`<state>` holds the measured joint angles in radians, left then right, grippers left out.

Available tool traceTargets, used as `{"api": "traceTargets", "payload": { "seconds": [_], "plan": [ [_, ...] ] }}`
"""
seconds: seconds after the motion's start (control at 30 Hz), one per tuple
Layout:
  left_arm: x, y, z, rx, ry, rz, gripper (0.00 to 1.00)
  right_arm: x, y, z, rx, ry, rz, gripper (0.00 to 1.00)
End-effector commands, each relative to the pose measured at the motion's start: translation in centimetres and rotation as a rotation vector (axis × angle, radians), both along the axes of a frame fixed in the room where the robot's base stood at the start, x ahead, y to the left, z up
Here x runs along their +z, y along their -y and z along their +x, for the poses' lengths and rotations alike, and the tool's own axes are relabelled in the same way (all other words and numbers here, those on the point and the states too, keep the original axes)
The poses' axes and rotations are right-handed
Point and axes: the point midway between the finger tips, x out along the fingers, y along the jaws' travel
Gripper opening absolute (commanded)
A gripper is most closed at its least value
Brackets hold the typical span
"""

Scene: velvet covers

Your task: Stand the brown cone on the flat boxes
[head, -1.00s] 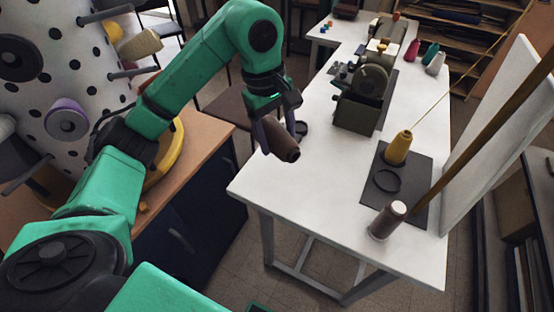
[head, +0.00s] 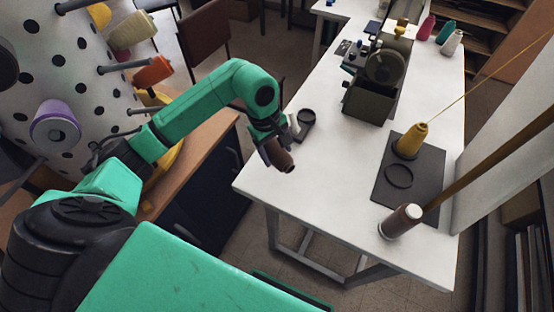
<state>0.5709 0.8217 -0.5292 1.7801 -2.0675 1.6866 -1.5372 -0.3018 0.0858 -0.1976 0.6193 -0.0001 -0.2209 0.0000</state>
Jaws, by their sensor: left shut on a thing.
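My left gripper (head: 277,139) is at the centre of the head view, shut on a dark brown cone (head: 280,160). The cone is tilted, its narrow end pointing down and to the right. It appears in front of the near left part of the white table (head: 330,205); I cannot tell its height. I cannot make out the flat boxes for certain. My right gripper is out of view.
On the table are a dark machine (head: 375,90), a small black ring holder (head: 306,122), a dark mat (head: 425,170) with a yellow cone (head: 411,140), and a grey-brown spool (head: 401,221). A spotted pegboard drum (head: 60,85) with spools stands left.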

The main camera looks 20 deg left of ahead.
Motion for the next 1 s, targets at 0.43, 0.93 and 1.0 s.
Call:
{"api": "traceTargets", "payload": {
  "seconds": [0.43,0.93,1.0],
  "plan": [
    [-5.5,0.0,0.1,-0.001,0.002,-0.001,0.14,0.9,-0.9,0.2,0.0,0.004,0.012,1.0],
    [-5.6,0.0,0.1,-0.001,0.001,0.0,1.0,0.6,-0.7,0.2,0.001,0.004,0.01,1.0],
    [-5.2,0.0,0.0,0.0,0.0,-0.001,1.0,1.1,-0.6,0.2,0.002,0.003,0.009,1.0]
  ]
}}
